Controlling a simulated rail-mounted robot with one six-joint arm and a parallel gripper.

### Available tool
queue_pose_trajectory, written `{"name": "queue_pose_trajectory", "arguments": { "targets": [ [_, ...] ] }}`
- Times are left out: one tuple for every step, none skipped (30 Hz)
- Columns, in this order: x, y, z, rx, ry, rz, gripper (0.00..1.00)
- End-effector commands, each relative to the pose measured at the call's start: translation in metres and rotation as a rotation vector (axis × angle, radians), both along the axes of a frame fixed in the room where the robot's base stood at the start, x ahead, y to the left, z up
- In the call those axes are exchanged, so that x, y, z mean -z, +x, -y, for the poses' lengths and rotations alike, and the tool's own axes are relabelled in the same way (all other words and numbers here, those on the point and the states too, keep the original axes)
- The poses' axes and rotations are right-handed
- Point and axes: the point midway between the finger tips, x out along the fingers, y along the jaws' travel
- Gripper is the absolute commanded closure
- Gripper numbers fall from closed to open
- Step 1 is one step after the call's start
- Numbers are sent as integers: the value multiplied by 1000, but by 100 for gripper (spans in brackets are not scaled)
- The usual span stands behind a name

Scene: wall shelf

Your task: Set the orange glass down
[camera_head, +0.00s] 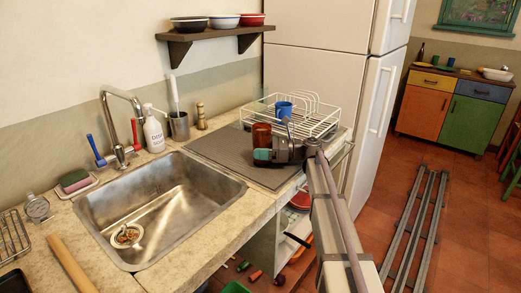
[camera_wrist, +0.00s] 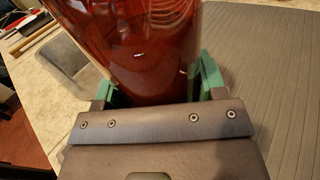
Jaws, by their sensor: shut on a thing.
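The orange glass (camera_head: 261,134) is a reddish-amber, see-through tumbler. It looks roughly upright at the grey drying mat (camera_head: 217,150), in front of the dish rack. My gripper (camera_head: 264,154) is shut on it, with teal finger pads on both sides. In the wrist view the glass (camera_wrist: 140,42) fills the top middle between the pads of my gripper (camera_wrist: 158,84). The ribbed mat (camera_wrist: 275,70) lies to the right there and stone counter to the left. The underside of the glass is hidden, so I cannot tell whether it touches the mat.
A white wire dish rack (camera_head: 318,122) stands behind, with a blue mug (camera_head: 284,109) in it. The steel sink (camera_head: 160,200) is to the left. The mat's left part is bare.

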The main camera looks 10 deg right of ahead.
Motion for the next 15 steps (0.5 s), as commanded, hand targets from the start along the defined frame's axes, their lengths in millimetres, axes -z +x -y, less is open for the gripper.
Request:
{"name": "queue_pose_trajectory", "arguments": {
  "targets": [
    [2, 0, 0, 0, 0, 0, 34],
    [1, 0, 0, 0, 0, 0, 31],
    [1, 0, 0, 0, 0, 0, 27],
    [1, 0, 0, 0, 0, 0, 25],
    [1, 0, 0, 0, 0, 0, 22],
    [1, 0, 0, 0, 0, 0, 18],
    [1, 0, 0, 0, 0, 0, 15],
    [1, 0, 0, 0, 0, 0, 12],
    [1, 0, 0, 0, 0, 0, 10],
    [1, 0, 0, 0, 0, 0, 10],
    [1, 0, 0, 0, 0, 0, 10],
    [1, 0, 0, 0, 0, 0, 10],
    [1, 0, 0, 0, 0, 0, 10],
    [1, 0, 0, 0, 0, 0, 10],
    [0, 0, 0, 0, 0, 0, 10]
  ]
}}
